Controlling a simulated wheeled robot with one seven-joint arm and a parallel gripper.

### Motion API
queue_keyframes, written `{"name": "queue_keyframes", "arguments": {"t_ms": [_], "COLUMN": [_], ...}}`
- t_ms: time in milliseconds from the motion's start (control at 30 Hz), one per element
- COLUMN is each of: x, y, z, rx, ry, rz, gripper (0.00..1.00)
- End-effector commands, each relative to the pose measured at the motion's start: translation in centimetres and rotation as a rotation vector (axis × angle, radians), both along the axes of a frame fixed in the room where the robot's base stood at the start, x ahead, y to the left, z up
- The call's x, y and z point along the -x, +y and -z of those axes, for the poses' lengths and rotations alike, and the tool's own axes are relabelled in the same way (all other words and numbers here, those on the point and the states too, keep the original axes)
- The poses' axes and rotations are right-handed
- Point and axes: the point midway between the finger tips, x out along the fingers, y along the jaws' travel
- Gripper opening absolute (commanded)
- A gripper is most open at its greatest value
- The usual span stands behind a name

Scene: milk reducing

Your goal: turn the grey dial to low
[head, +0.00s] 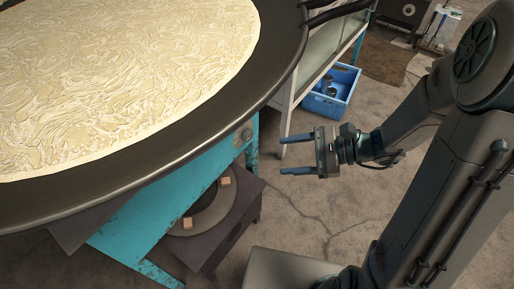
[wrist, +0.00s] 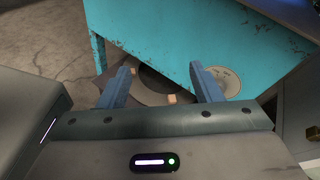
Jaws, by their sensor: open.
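The grey dial (head: 243,137) is a small round knob on the turquoise stand (head: 190,190), just below the rim of the large pan, in the head view. My gripper (head: 283,156) is open and empty, to the right of the dial and apart from it, with its two blue fingers pointing left towards the stand. In the wrist view the gripper (wrist: 160,70) faces the turquoise panel (wrist: 190,45). A pale grey disc (wrist: 228,82) shows beside the right finger there; I cannot tell for certain that it is the dial. The dial's setting and marks are too small to read.
The large dark pan (head: 285,75) holding a pale creamy layer overhangs the stand. Below is a low dark burner stand (head: 240,215) with wooden blocks. A blue crate (head: 333,95) stands behind my gripper near a pale cabinet (head: 300,75). Floor between gripper and stand is clear.

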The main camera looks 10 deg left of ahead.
Motion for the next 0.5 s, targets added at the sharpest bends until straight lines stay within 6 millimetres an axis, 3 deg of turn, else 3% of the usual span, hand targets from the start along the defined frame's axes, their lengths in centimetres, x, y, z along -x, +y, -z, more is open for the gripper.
{"name": "queue_keyframes", "arguments": {"t_ms": [33, 200, 333, 500], "x": [-1.2, -5.2, -7.4, -8.8], "y": [0.2, 0.1, -0.5, -1.0], "z": [3.6, 9.0, 12.0, 13.7], "rx": [-0.055, -0.211, -0.288, -0.336], "ry": [0.059, 0.201, 0.268, 0.305], "rz": [0.066, 0.278, 0.399, 0.480], "gripper": [0.59, 0.59, 0.59, 0.59]}}
